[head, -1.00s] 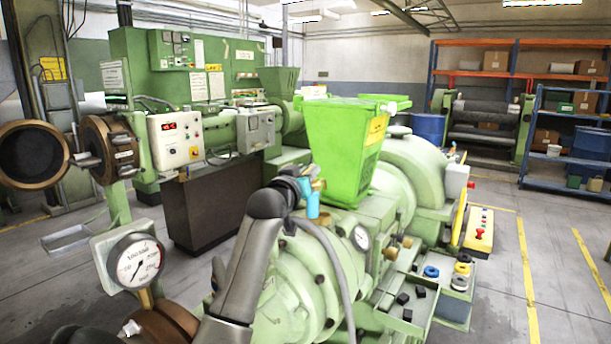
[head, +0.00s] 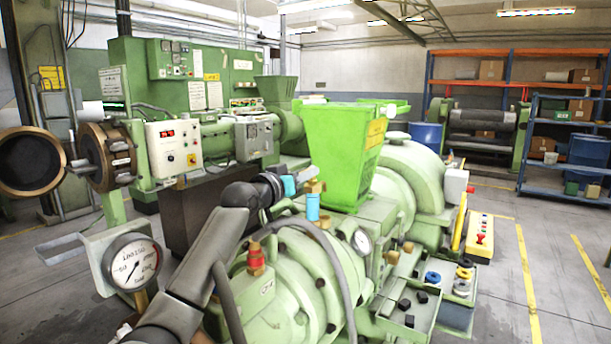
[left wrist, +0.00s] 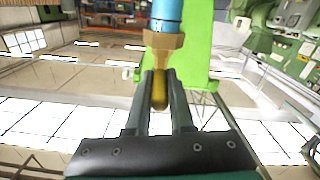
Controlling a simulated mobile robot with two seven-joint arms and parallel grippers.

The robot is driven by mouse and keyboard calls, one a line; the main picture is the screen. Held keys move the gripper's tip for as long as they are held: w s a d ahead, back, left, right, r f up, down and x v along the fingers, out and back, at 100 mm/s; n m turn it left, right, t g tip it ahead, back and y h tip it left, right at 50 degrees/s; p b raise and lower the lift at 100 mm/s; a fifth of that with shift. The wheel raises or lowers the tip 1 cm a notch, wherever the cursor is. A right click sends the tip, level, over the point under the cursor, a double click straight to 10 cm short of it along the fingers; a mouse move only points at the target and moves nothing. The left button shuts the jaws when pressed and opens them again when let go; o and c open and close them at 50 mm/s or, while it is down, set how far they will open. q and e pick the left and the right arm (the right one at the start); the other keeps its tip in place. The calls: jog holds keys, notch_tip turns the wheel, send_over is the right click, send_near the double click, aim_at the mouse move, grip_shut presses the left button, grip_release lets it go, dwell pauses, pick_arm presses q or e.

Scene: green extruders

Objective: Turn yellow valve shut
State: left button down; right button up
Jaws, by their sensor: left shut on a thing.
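The yellow valve piece (left wrist: 159,92) stands between my left fingers in the left wrist view, joined to a brass nut (left wrist: 163,42) and a light blue pipe (left wrist: 168,12). In the head view, the brass fitting (head: 315,187) sits on the blue pipe (head: 313,207), in front of the green hopper. My left gripper (left wrist: 160,82) is shut on the yellow piece. In the head view its dark body comes in from the left beside the fitting, and the exact contact is too small to tell. My right gripper is not in view.
A green machine housing (head: 300,285) lies below my left arm, with a red-capped brass fitting (head: 256,262) on it. A grey hose (head: 335,265) curves close by. A pressure gauge (head: 132,262) stands at lower left. The bright green hopper (head: 350,150) stands behind the valve.

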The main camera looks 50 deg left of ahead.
pick_arm(q)
jog(key=shift+f, duration=0.2)
jog(key=c, duration=0.8)
grip_release()
jog(key=shift+r, duration=0.15)
jog(key=shift+s, duration=0.15)
jog(key=p+v, duration=0.1)
jog(key=v, duration=1.4)
jog(key=shift+d, duration=0.1)
